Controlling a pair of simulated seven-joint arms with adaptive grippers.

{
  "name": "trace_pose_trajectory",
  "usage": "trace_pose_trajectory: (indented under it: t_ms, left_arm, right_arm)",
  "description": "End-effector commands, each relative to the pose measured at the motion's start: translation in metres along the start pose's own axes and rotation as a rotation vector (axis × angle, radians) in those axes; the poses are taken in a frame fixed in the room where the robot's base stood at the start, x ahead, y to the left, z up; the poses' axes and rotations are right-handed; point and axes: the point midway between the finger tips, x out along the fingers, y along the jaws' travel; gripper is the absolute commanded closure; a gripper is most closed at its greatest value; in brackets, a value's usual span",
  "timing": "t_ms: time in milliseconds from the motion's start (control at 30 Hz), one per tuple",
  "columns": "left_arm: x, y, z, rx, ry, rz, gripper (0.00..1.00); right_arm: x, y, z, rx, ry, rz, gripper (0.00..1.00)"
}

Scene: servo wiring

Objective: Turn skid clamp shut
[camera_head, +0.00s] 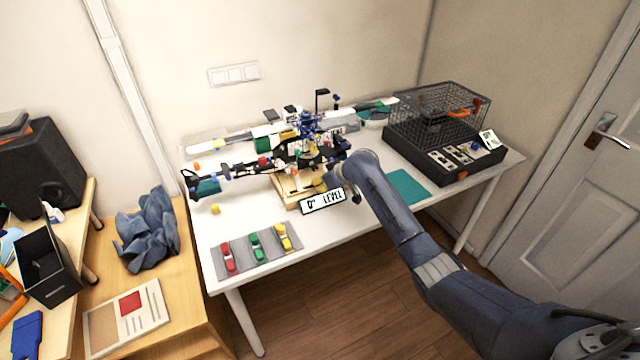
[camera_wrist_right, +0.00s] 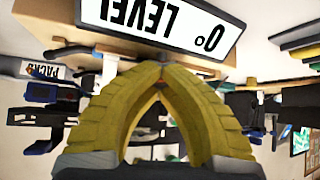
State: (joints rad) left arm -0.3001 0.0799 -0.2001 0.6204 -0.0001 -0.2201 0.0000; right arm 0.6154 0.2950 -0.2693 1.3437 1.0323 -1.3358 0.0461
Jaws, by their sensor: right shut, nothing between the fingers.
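The dark model aircraft (camera_head: 308,130) with skids and rotor parts sits at a light wooden stand (camera_head: 290,197) in the middle of the white table. A white sign reading "0° LEVEL" (camera_head: 323,201) is at the stand's front; it shows upside down in the right wrist view (camera_wrist_right: 165,22). My right gripper (camera_head: 319,184) is low beside the stand, just behind the sign. In the right wrist view its yellow fingers (camera_wrist_right: 161,88) are shut with their tips together and nothing between them. I cannot pick out the skid clamp clearly. My left gripper is out of view.
A grey mat (camera_head: 268,262) with red, green and yellow pieces lies at the front left. A black wire cage unit (camera_head: 440,115) stands at the back right. A teal mat (camera_head: 408,187) is right of my forearm. A small yellow block (camera_head: 215,209) lies at the left.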

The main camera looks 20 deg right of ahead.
Motion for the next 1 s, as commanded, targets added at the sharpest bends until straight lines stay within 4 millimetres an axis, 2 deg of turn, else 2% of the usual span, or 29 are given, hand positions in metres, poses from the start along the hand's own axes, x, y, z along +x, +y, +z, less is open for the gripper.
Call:
trace_pose_trajectory:
  t_ms: [333, 867, 1000]
  left_arm:
    - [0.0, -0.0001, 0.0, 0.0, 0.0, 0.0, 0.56]
    - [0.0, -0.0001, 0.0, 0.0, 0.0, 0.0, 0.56]
    - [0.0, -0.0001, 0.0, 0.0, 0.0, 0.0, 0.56]
  right_arm:
    - [-0.001, -0.002, -0.0053, 0.093, 0.009, 0.092, 1.0]
    - [-0.0016, -0.0012, -0.0062, 0.109, 0.01, 0.108, 1.0]
    - [-0.0014, -0.0011, -0.0055, 0.109, 0.009, 0.109, 0.85]
